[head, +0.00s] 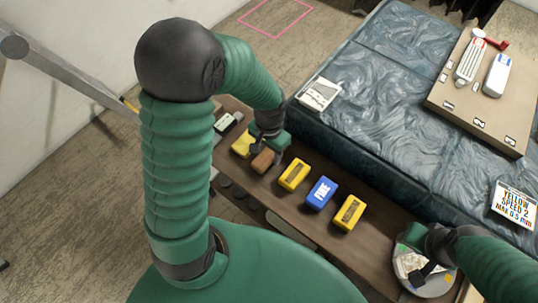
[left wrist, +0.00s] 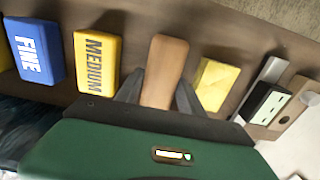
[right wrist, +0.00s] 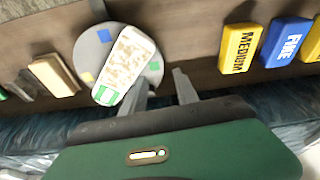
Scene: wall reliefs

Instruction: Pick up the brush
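A brown wooden block (head: 262,161), which may be the brush, lies on the narrow wooden bench; no bristles show. It also shows in the left wrist view (left wrist: 165,70), between the dark fingers of my left gripper. My left gripper (left wrist: 160,90) looks open, with one finger on each side of the block; whether they touch it I cannot tell. In the head view my left gripper (head: 266,142) is right over the block, its fingers partly hidden. My right gripper (right wrist: 160,85) is open and empty, near a round grey disc (right wrist: 93,50) with a white speckled item (right wrist: 126,62) on it.
Yellow block (head: 243,144), yellow MEDIUM block (head: 294,175), blue FINE block (head: 322,193) and another yellow block (head: 349,212) line the bench (head: 385,243). A pale wooden piece (right wrist: 53,75) lies left of the disc. A plastic-covered surface (head: 350,95) with a board (head: 465,110) is behind.

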